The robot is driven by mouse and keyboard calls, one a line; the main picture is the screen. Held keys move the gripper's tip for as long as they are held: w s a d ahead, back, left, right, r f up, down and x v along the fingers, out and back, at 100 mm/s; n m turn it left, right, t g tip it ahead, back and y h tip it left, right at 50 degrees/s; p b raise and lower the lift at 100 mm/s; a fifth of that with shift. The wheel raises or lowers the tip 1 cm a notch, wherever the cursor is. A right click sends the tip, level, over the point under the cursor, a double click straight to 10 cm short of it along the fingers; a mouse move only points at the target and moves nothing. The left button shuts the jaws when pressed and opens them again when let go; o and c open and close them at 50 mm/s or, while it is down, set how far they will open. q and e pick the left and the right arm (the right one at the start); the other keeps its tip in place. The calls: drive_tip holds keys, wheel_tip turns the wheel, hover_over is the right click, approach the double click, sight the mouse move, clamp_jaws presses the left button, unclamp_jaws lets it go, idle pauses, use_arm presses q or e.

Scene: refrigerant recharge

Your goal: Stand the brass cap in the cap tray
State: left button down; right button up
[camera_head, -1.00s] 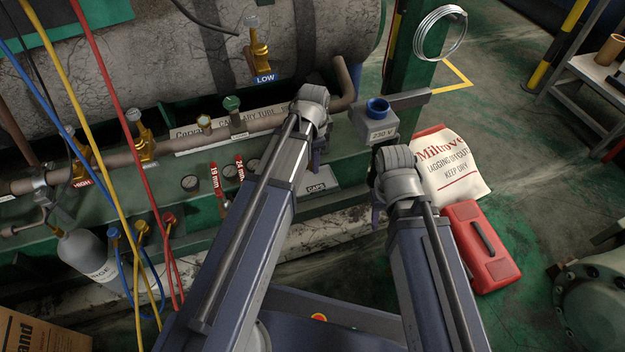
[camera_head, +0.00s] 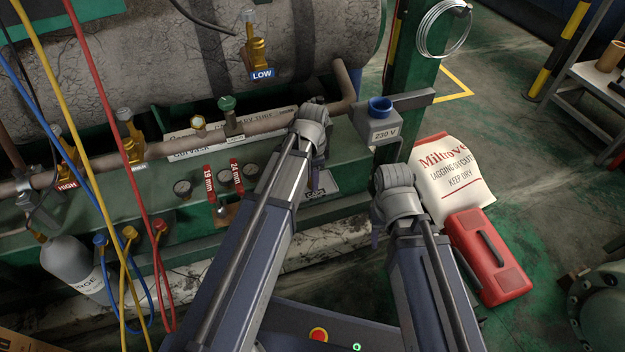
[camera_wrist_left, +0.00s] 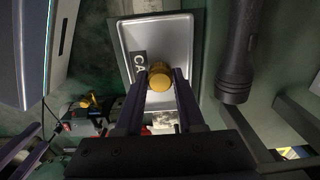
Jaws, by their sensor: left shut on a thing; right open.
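My left gripper (camera_head: 316,185) is at the green bench, mostly hidden behind its own wrist in the head view. In the left wrist view its two fingers (camera_wrist_left: 160,92) are shut on the round brass cap (camera_wrist_left: 160,75). The cap is in front of the grey cap tray (camera_wrist_left: 192,108), whose label is partly covered. I cannot tell whether cap and tray touch. In the head view the tray (camera_head: 334,180) shows only in part, beside the left gripper, and the cap is hidden. My right gripper (camera_head: 376,238) is open and mostly hidden behind its wrist.
A dark torch (camera_wrist_left: 236,55) lies beside the tray. A grey 230 V box (camera_head: 384,134) with a blue socket stands behind it. A white sack (camera_head: 452,180) and red case (camera_head: 488,258) are on the floor.

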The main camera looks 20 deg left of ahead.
use_arm(q)
drive_tip(key=shift+f, duration=0.15)
drive_tip(key=c, duration=0.8)
unclamp_jaws()
wheel_tip(320, 180, up, 12)
drive_tip(key=p, duration=1.2)
drive_tip(key=s+d+n, duration=0.3)
drive_tip(key=s+d, duration=0.2)
drive_tip(key=s, duration=0.2)
drive_tip(key=s+d+n+y, duration=0.1)
drive_tip(key=s+d+n, duration=0.3)
drive_tip(key=s, duration=0.3)
drive_tip(key=shift+s+d+r, duration=0.2)
drive_tip(key=shift+d+r, duration=0.05)
drive_tip(key=shift+d, duration=0.25)
